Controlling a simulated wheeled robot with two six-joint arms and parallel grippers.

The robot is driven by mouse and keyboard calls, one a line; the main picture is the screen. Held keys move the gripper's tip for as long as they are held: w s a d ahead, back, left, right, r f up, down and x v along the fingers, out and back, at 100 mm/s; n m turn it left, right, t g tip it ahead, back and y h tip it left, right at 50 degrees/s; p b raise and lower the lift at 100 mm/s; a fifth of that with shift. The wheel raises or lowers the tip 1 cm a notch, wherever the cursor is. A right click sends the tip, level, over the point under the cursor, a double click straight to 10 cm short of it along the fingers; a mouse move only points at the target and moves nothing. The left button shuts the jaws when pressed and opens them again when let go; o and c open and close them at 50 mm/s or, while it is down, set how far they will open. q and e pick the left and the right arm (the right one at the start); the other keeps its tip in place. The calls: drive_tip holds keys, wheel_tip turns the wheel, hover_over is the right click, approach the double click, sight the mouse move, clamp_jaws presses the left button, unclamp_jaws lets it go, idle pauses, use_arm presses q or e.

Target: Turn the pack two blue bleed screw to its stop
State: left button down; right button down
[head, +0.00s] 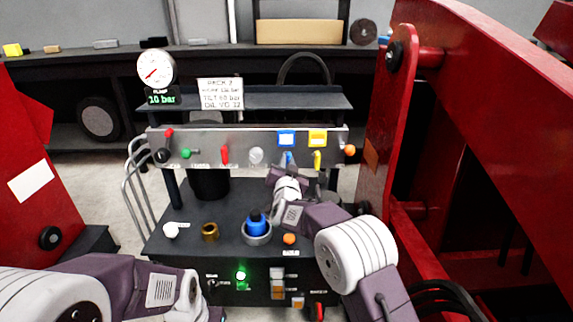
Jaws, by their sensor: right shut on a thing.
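Pack two is a dark bench unit with a grey panel (200,143) and a sign (220,93) reading PACK 2. A small blue part (288,157), which looks like the bleed screw, sits on the panel below a blue label (287,138). My right gripper (286,170) reaches up to it from the lower right and is shut on it; the fingers are small and partly hide it. How far the screw is turned cannot be seen. My left arm comes in at the lower left; its fingers are not visible.
A gauge (155,68) stands above a display (161,99) reading 10 bar. Red and yellow (317,160) levers flank the blue part. A blue cap (257,224) in a ring stands on the deck below. Red machine walls (440,150) close in at the right.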

drive_tip(key=shift+d+f+m+b, duration=0.15)
drive_tip(key=shift+m+b, duration=1.65)
drive_tip(key=shift+m, duration=1.45)
drive_tip(key=shift+d+f+m+b, duration=0.15)
drive_tip(key=shift+m+b, duration=1.6)
drive_tip(key=shift+m, duration=1.5)
drive_tip(key=shift+a+m, duration=0.1)
drive_tip(key=shift+m, duration=0.2)
drive_tip(key=c, duration=1.4)
unclamp_jaws()
drive_tip(key=shift+c, duration=0.2)
drive_tip(key=s+p, duration=0.1)
drive_tip(key=s, duration=0.8)
drive_tip(key=shift+p, duration=0.4)
